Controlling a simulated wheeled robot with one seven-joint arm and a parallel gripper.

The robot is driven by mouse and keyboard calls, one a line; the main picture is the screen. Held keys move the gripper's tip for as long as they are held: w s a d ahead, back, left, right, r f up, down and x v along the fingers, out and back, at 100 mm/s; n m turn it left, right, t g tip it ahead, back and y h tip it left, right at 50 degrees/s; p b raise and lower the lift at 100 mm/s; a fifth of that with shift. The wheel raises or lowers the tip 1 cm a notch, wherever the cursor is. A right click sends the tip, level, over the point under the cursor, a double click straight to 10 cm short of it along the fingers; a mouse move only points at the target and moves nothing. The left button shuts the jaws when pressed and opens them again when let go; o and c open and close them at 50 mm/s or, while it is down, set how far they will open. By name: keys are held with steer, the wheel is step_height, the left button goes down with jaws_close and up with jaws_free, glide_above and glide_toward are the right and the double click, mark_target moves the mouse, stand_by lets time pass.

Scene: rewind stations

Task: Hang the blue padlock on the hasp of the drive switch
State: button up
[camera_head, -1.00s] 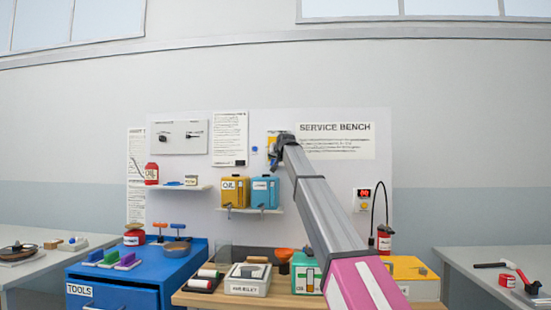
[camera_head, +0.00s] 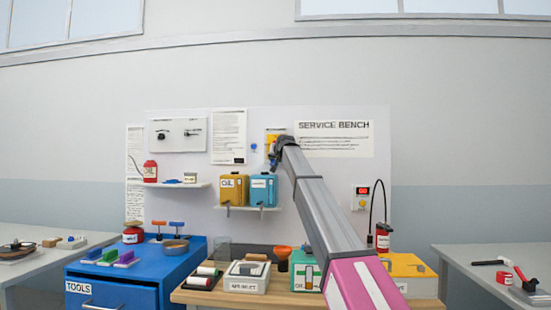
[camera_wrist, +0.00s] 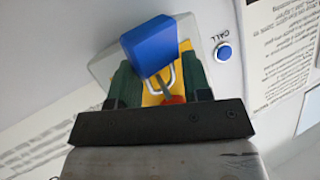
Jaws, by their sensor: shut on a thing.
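The blue padlock (camera_wrist: 150,45) is between the fingers of my gripper (camera_wrist: 162,75), which is shut on it. Its metal shackle (camera_wrist: 174,76) shows below the blue body in the wrist view. Just behind it is the drive switch's yellow plate (camera_wrist: 151,98) on a pale box, with a red part (camera_wrist: 174,100) between the fingers. The hasp is mostly hidden, and I cannot tell whether the shackle is through it. In the head view, my gripper (camera_head: 277,152) is at the upper board, overlapping the yellow switch plate (camera_head: 270,136).
A blue CALL button (camera_wrist: 223,52) is right of the switch in the wrist view. Below my arm, a shelf (camera_head: 250,208) holds yellow and blue cans. The bench (camera_head: 225,299) carries several items. A printed SERVICE BENCH sign (camera_head: 334,139) is on the right.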

stand_by(0.4)
steer(key=o, duration=1)
steer(key=shift+s, duration=0.1)
